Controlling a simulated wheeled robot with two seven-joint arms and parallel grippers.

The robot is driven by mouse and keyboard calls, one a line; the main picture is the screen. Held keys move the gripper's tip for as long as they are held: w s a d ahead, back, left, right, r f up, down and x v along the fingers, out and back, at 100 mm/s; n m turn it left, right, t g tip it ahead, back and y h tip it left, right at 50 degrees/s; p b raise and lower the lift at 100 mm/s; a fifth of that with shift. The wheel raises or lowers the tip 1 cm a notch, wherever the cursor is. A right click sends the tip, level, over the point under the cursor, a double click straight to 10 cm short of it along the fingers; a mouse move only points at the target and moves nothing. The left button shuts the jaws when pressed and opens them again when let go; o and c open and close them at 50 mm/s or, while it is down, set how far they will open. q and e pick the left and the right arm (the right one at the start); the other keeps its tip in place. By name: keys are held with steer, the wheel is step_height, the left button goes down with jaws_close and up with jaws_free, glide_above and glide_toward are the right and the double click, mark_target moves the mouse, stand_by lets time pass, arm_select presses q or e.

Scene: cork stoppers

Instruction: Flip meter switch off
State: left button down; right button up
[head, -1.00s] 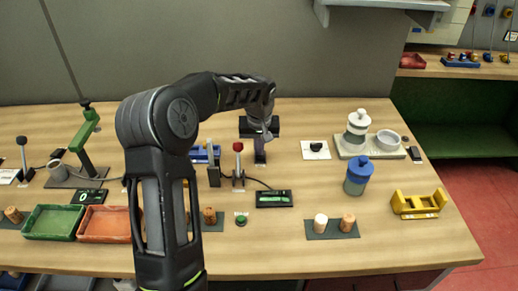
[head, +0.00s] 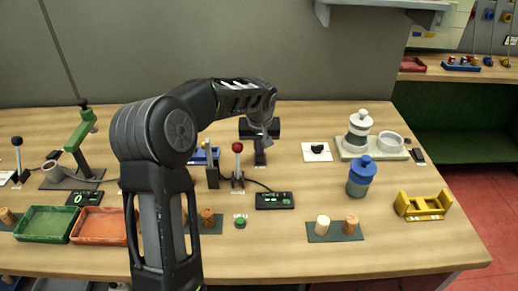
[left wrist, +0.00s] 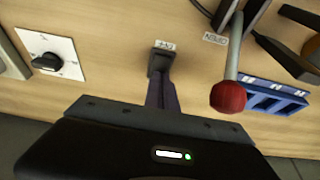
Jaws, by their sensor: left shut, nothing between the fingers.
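My right gripper is not in view.
A red-knobbed lever (head: 238,150) stands left of the meter; its knob is large in the wrist view (left wrist: 228,96). A rotary switch on a white plate (head: 317,151) is to the right. A blue-lidded jar (head: 361,180), green tray (head: 45,224) and yellow rack (head: 422,206) are farther away.

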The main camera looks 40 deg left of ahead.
mark_target(259, 158)
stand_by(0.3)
arm_select(q)
steer(key=p+v, duration=0.1)
steer(key=v, duration=0.1)
steer(key=p+v, duration=0.1)
steer(key=v, duration=0.1)
steer(key=shift+w+a+p, duration=0.25)
steer(key=shift+a+p, duration=0.05)
steer(key=s+d+r+b, duration=0.2)
steer(key=s+d+r, duration=0.1)
steer(key=r, duration=0.5)
steer(key=shift+s+d+r, duration=0.2)
steer(key=shift+s+d, duration=0.1)
steer(key=shift+s, duration=0.5)
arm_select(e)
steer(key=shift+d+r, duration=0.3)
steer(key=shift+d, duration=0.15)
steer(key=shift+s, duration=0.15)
